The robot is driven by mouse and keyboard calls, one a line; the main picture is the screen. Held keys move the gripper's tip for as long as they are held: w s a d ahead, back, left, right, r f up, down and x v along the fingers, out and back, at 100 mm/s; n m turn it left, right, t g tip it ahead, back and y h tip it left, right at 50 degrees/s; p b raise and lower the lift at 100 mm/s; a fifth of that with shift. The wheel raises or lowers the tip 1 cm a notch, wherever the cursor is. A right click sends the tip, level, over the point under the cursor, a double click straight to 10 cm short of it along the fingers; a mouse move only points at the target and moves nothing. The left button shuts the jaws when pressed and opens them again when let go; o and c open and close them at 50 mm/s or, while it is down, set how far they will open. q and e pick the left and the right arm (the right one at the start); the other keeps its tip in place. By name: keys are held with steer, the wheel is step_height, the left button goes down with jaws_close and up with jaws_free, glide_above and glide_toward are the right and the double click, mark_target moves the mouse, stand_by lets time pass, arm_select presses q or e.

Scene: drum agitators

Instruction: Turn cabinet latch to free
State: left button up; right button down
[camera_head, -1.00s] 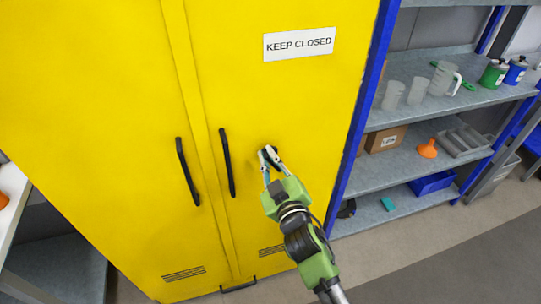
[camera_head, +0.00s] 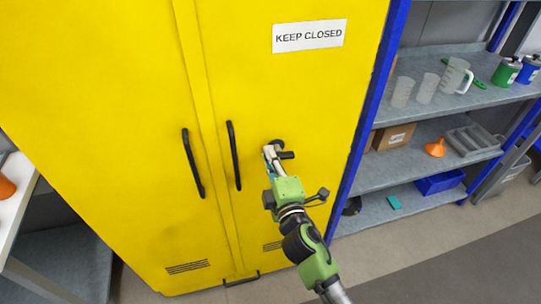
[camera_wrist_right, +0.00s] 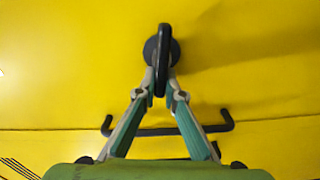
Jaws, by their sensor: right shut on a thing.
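The yellow cabinet (camera_head: 310,100) has a small black latch (camera_head: 278,143) on its right door, to the right of that door's handle. Its lever (camera_head: 287,155) lies about level, across the line of the upright door handles. My right gripper (camera_head: 270,152) is at the latch, its fingers seen nearly edge-on. In the right wrist view, the two fingertips (camera_wrist_right: 163,88) are closed on the black latch lever (camera_wrist_right: 164,45) from either side, with its round base (camera_wrist_right: 151,50) behind. The fingers hide part of the latch in the head view. My left gripper is not in view.
Black door handles (camera_head: 191,163) and (camera_head: 233,155) stand left of the latch; the nearer one also shows in the wrist view (camera_wrist_right: 165,130). A "KEEP CLOSED" sign (camera_head: 308,36) is above. Shelves (camera_head: 425,115) with jugs and a funnel (camera_head: 436,147) stand right.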

steer(key=shift+f+n, duration=0.2)
steer(key=shift+n, duration=0.7)
steer(key=c, duration=2.1)
jaws_free()
steer(key=shift+c, duration=0.2)
steer(key=shift+s, duration=0.1)
steer(key=v, duration=1.2)
